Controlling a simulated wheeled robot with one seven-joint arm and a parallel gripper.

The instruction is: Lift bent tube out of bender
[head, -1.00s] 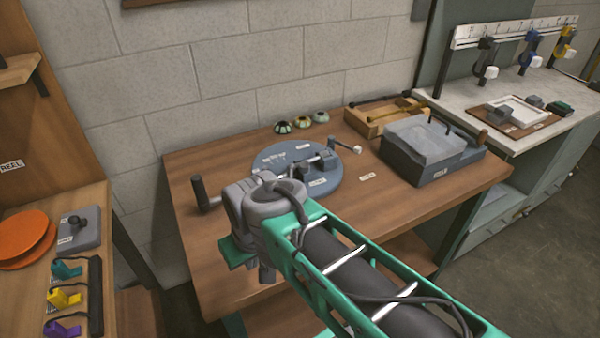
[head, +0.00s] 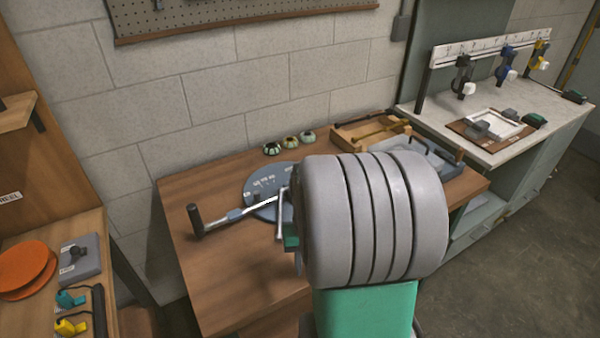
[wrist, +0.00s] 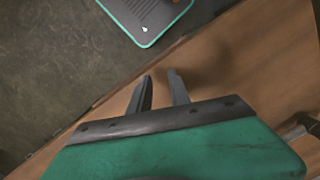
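The bender is a round blue-grey plate (head: 262,188) on the wooden bench. Its lever (head: 238,213) now points left and ends in an upright black handle (head: 195,220). A thin pale bent rod (head: 280,215), seemingly the bent tube, shows at the plate's right side, beside my arm. My arm hides the rest of the bender. In the wrist view my gripper (wrist: 160,74) points down over the bench edge, its two dark fingers apart with nothing seen between them. In the head view the fingers are hidden behind my arm.
Small round pieces (head: 290,142) stand at the bench back. A wooden tray (head: 370,130) and a grey box (head: 425,155), partly hidden, are at right. The left bench holds orange discs (head: 25,268) and clamps. The bench's front left (head: 225,275) is clear.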

